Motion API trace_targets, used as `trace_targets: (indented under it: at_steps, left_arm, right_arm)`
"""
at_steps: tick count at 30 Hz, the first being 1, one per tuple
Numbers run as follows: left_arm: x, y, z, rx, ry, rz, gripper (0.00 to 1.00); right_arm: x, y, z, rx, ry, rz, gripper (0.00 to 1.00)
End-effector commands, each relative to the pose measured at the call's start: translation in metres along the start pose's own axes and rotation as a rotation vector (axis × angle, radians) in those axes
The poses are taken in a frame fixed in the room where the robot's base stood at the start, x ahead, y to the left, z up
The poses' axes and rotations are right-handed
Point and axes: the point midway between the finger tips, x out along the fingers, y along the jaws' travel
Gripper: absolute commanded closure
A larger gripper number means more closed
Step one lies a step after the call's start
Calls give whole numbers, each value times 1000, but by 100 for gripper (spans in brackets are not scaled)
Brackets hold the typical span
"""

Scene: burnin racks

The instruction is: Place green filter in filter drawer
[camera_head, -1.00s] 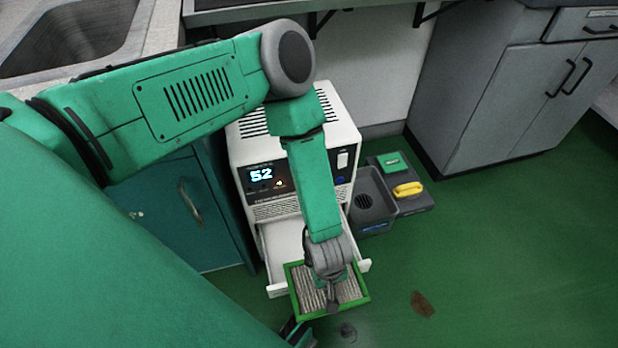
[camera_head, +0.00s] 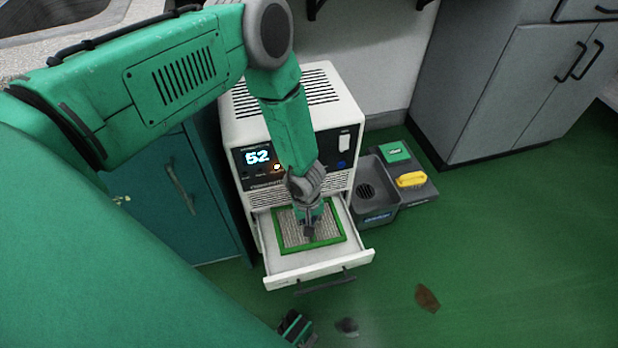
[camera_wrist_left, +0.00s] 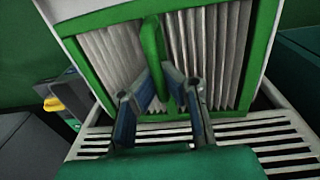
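The green filter (camera_head: 292,240), a green frame around pleated grey material, is at the white filter drawer (camera_head: 320,267). It appears to lie inside the drawer walls, toward the back; whether it is fully seated I cannot tell. The drawer is pulled out from the white machine (camera_head: 300,130). My left gripper (camera_head: 309,226) is above the filter, pointing down. In the left wrist view its fingers (camera_wrist_left: 163,85) close on both sides of the green handle bar (camera_wrist_left: 152,55) across the filter. The gripper hides part of the filter in the head view.
A grey tray (camera_head: 375,210) with a yellow item (camera_head: 411,180) and a green item (camera_head: 394,151) stands right of the machine. A teal cabinet (camera_head: 165,200) is on the left and a grey cabinet (camera_head: 500,95) at right. Dark debris (camera_head: 427,298) lies on otherwise open floor.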

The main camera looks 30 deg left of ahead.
Motion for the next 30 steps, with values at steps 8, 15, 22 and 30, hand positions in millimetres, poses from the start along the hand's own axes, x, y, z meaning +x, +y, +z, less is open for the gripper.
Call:
trace_targets:
  at_steps: [8,15,22,30]
  left_arm:
    - [36,-2,1,0,-1,-1,100]
    - [54,-3,-3,0,0,0,100]
    - [52,-3,-3,1,0,0,100]
    - [54,-3,-3,0,0,-1,74]
  right_arm:
    - [17,0,0,0,1,0,60]
    - [30,0,2,0,0,0,60]
    - [28,0,1,0,1,0,60]
    - [31,0,1,0,0,0,60]
